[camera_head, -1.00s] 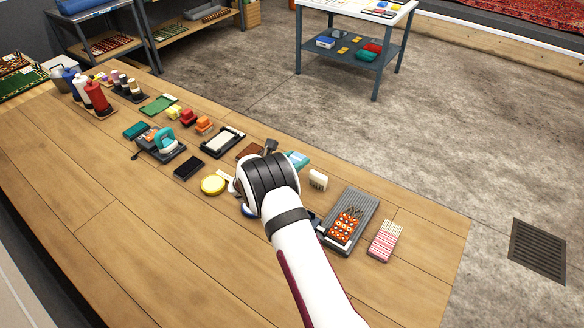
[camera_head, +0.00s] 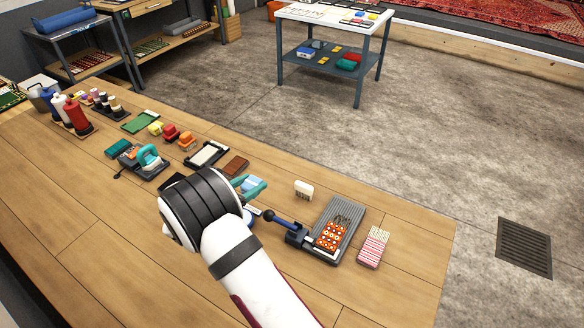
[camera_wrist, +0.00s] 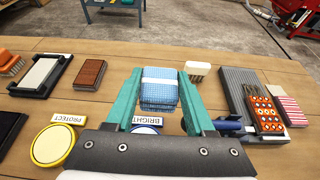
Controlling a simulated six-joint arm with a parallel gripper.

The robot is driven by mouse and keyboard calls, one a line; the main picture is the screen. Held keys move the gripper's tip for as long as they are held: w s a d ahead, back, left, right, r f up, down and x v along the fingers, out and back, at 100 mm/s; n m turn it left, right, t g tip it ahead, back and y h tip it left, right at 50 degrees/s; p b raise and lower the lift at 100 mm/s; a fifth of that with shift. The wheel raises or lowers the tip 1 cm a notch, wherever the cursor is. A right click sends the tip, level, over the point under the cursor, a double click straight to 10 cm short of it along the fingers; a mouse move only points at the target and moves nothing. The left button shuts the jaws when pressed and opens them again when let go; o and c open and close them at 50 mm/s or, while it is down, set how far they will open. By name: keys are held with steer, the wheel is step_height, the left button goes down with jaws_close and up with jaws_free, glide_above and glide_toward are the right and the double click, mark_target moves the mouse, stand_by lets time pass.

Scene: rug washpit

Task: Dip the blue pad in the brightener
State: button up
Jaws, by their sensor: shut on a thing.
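My gripper (camera_wrist: 160,92) has teal fingers, one on each side of a light blue checked pad (camera_wrist: 159,88), and is shut on it. The pad also shows in the head view (camera_head: 252,183), partly covered by my wrist. The blue-rimmed brightener dish (camera_wrist: 145,130) has a white label reading BRIGHT (camera_wrist: 142,121). My gripper's body hides most of the dish. In the wrist view the pad appears just beyond the label. I cannot tell its height above the table.
A yellow-rimmed dish (camera_wrist: 53,146) labelled PROTECT sits left of the brightener. To the right are a white brush (camera_head: 304,190), a grey ribbed tray (camera_head: 348,212) with an orange patterned block, a blue-handled lever (camera_head: 283,220) and a pink striped block (camera_head: 373,246). The table's front right is clear.

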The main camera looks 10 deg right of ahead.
steer(key=a, duration=0.1)
steer(key=s+a, duration=0.1)
steer(key=a, duration=0.1)
steer(key=s+a+f, duration=0.1)
steer(key=shift+a+f, duration=0.1)
steer(key=shift+a, duration=0.2)
steer(key=shift+f, duration=2.75)
steer(key=shift+f, duration=0.65)
step_height(320, 180, up, 7)
steer(key=shift+r, duration=0.15)
